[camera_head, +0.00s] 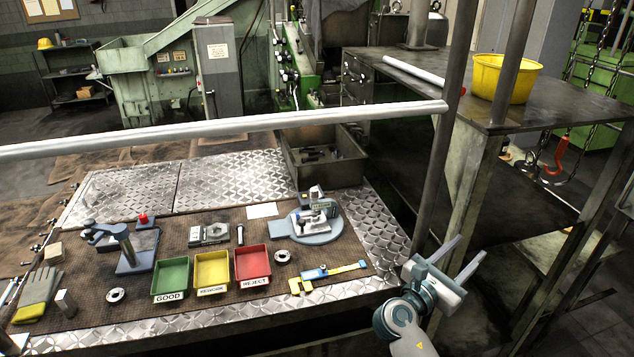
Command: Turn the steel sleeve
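No part is labelled as the steel sleeve, and I cannot tell for sure which piece it is. A small upright steel piece (66,303) stands at the front left of the bench, beside a glove. A steel ring (115,295) lies to its right, and another steel ring (282,256) lies right of the red bin. My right gripper (470,247) is at the lower right, beyond the bench's right edge. Its two fingers point up and stand apart with nothing between them. It is well away from these parts. My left gripper is not in view.
A long pale bar (230,127) crosses above the bench to a steel post (440,160). Green (171,277), yellow (211,270) and red (252,262) bins, a round-based fixture (306,228), a blue-grey stand (133,258) and a yellow-blue caliper (328,273) crowd the mat.

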